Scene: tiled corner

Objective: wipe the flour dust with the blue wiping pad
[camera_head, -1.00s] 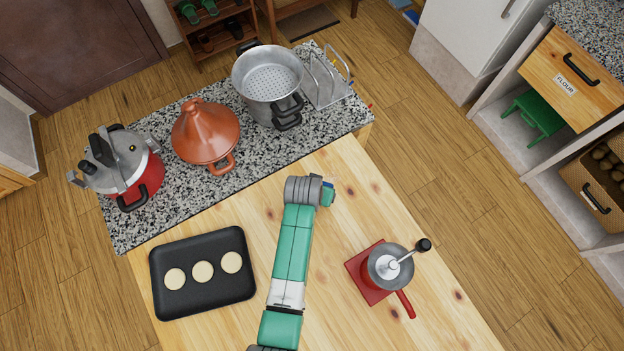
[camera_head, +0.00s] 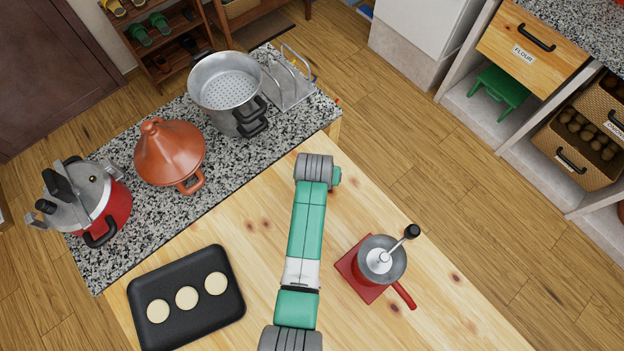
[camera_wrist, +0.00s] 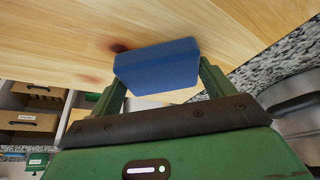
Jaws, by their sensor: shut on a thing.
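The blue wiping pad (camera_wrist: 156,63) is a flat block held between the two green fingers of my gripper (camera_wrist: 161,74) in the wrist view. The pad is close to the wooden tabletop; I cannot tell whether it touches. In the head view my arm covers the pad, and only a bit of green shows past the grey wrist joint, over the wooden table (camera_head: 248,210) near its edge by the speckled counter. I cannot make out any flour dust in either current view.
A black tray (camera_head: 221,318) with three pale discs lies left of my arm. A red-based grinder (camera_head: 378,262) with a crank stands to the right. On the speckled counter (camera_head: 222,172) stand a red pressure cooker (camera_head: 116,210), a clay tagine (camera_head: 169,153) and a steel pot (camera_head: 227,92).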

